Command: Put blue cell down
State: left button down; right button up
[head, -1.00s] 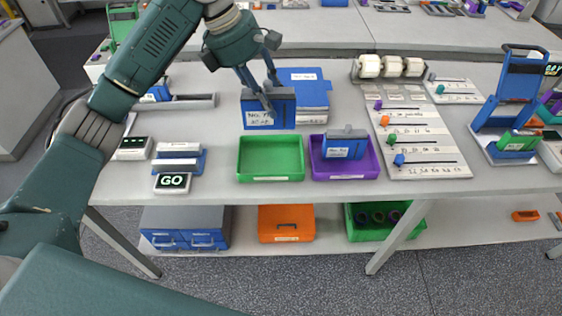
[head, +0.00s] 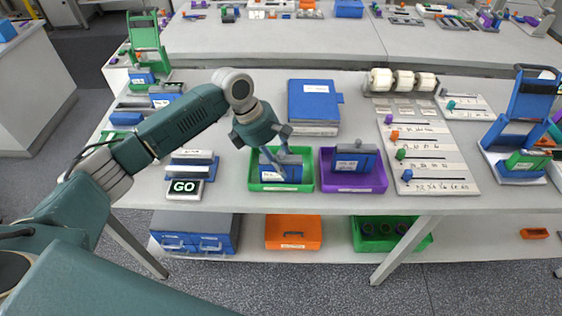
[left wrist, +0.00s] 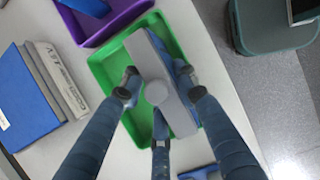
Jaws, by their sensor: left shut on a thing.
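The blue cell (head: 281,174) has a grey top and a white label. My left gripper (head: 277,160) is shut on its top. The cell is in the green tray (head: 284,187), upright, and looks low inside the walls; I cannot tell whether it touches the tray floor. In the left wrist view my fingers (left wrist: 160,90) close around the cell's grey top (left wrist: 160,78), with the green tray (left wrist: 107,72) below. A second blue cell (head: 356,158) stands in the purple tray (head: 353,184) to the right. My right gripper is not in view.
A blue binder stack (head: 314,105) lies behind the trays. A board with coloured sliders (head: 428,154) is at the right. A GO box (head: 184,188) sits at the left. The table between the GO box and green tray is clear.

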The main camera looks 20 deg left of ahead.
pick_arm(q)
jog(key=shift+f, duration=0.25)
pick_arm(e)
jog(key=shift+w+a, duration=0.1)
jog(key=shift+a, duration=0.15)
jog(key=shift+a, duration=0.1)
pick_arm(q)
jog(key=c, duration=1.3)
grip_release()
jog(key=shift+f, duration=0.15)
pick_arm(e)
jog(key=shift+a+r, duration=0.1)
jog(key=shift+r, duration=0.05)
